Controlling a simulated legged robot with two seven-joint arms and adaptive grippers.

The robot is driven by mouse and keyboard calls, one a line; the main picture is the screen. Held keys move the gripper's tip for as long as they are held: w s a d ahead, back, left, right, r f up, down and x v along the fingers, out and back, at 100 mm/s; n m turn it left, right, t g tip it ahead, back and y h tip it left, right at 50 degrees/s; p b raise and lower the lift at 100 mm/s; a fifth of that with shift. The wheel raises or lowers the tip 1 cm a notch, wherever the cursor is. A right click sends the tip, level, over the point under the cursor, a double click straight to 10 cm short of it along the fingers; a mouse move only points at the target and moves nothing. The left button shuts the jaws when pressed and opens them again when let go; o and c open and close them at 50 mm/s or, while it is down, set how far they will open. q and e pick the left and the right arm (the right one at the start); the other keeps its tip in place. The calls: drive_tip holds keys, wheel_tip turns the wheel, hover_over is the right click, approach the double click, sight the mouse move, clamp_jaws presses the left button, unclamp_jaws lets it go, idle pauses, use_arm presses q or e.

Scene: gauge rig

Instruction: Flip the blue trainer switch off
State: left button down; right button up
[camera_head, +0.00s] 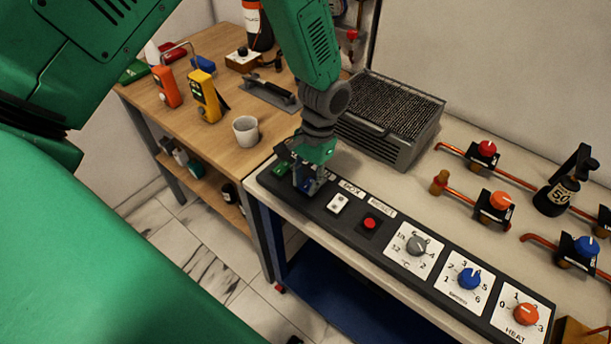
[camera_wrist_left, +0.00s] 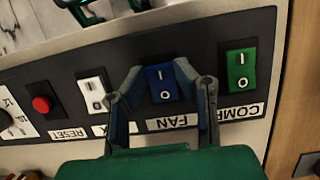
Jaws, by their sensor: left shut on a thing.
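The blue rocker switch (camera_wrist_left: 162,86) sits on the black control panel (camera_wrist_left: 210,121), above a FAN label in the left wrist view. It has white markings; I cannot tell which way it is tilted. My left gripper (camera_wrist_left: 159,67) has one finger on each side of this switch and is shut on it. In the head view my left gripper (camera_head: 308,180) reaches down onto the panel's left end and hides most of the blue switch. My right gripper is not in view.
A green switch (camera_wrist_left: 241,68) and a white switch (camera_wrist_left: 94,95) flank the blue one. A red button (camera_head: 370,223) and several dials lie further right. A grey ribbed unit (camera_head: 390,118) stands behind the panel. A white mug (camera_head: 246,131) stands on the wooden table.

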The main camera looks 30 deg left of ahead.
use_arm(q)
drive_tip(key=shift+s+f, duration=0.1)
drive_tip(key=shift+s, duration=0.05)
drive_tip(key=c, duration=1.3)
unclamp_jaws()
drive_tip(key=shift+d, duration=0.1)
drive_tip(key=shift+r, duration=0.2)
drive_tip(key=v, duration=1.1)
drive_tip(key=shift+w+r, duration=0.25)
drive_tip(key=shift+w, duration=0.05)
